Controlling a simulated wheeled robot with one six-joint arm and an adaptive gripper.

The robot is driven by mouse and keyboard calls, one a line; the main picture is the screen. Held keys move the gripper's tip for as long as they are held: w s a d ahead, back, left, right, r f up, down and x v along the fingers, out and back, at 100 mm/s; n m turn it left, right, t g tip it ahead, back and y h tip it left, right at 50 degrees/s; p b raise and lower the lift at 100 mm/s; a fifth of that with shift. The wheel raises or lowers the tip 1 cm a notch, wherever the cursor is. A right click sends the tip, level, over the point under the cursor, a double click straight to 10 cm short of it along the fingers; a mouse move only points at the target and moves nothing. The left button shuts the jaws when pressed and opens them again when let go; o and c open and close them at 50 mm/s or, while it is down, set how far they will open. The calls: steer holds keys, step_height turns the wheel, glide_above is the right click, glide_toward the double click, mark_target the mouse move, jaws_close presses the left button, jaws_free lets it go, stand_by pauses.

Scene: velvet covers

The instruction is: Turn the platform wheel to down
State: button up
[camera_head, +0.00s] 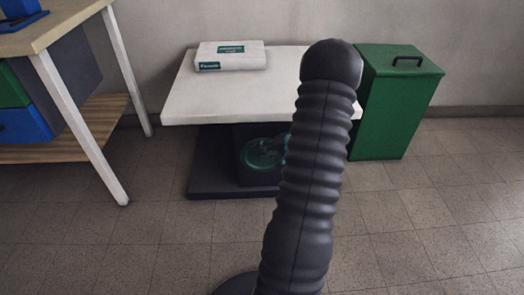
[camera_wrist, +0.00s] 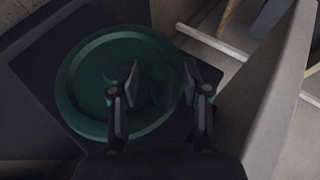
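The platform (camera_head: 225,98) has a pale top over a dark base. Its green round wheel (camera_head: 260,154) is on the dark box under the top, partly hidden behind my arm. In the wrist view the wheel (camera_wrist: 88,88) is a dark green disc with a raised rim. My gripper (camera_wrist: 160,80) is open, its two fingers in front of the wheel's right part. A dim green shape, perhaps a handle (camera_wrist: 162,84), shows between the fingers; I cannot tell whether they touch it.
A white package (camera_head: 230,58) lies on the platform's top at the back left. A green bin (camera_head: 395,105) stands close on the right. A wooden table (camera_head: 60,25) with a lower shelf is on the left. The tiled floor in front is clear.

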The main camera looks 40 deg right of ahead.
steer(key=shift+s+d+r, duration=0.3)
steer(key=shift+r, duration=0.05)
steer(key=v, duration=1.1)
steer(key=shift+s+a+f, duration=0.1)
